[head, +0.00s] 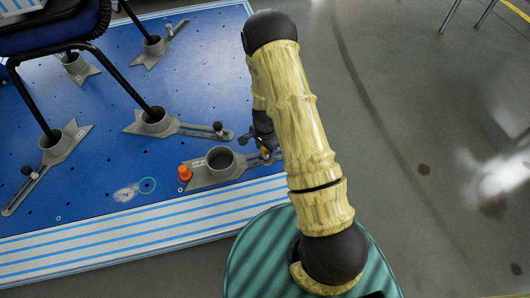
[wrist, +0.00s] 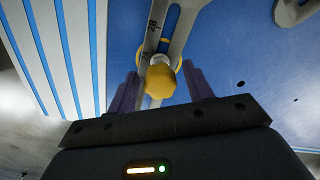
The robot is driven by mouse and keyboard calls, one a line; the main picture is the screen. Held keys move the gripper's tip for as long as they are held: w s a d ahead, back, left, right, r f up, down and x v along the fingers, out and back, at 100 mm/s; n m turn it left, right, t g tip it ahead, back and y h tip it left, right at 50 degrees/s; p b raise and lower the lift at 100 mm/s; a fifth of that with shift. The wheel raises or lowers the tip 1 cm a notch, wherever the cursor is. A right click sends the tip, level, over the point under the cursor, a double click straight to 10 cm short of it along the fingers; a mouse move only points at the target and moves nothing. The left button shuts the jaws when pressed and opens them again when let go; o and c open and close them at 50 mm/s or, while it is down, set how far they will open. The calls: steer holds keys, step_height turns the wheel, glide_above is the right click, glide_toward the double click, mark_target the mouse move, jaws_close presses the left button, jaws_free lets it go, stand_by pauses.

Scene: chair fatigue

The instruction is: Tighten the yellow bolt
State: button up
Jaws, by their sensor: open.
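The yellow bolt (wrist: 160,80) has a rounded knob head and shows in the middle of the wrist view. It sits at the slotted arm (wrist: 176,32) of a grey metal fixture, with a yellow ring partly visible behind its head. In the head view, a small yellow part of it shows beside my gripper (head: 264,142), mostly hidden by my arm. My gripper is open in the wrist view (wrist: 162,84), with one dark finger on each side of the bolt head. A gap shows on both sides, though finger depth relative to the head is hard to judge.
The fixture's round cup (head: 221,158) is empty; an orange knob (head: 184,172) stands beside it. Other fixtures (head: 155,120) hold the chair's (head: 110,75) legs to the left.

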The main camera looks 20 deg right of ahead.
steer(key=n+p, duration=0.1)
steer(key=n, duration=0.2)
steer(key=shift+r, duration=0.1)
steer(key=shift+n, duration=0.4)
steer(key=shift+p, duration=0.3)
steer(key=shift+n+p, duration=0.45)
steer(key=shift+n, duration=0.45)
steer(key=shift+n+p, duration=0.35)
steer(key=shift+n, duration=0.85)
steer(key=c, duration=0.9)
steer(key=shift+m+p, duration=0.7)
steer(key=shift+m, duration=1.4)
steer(key=shift+c, duration=0.2)
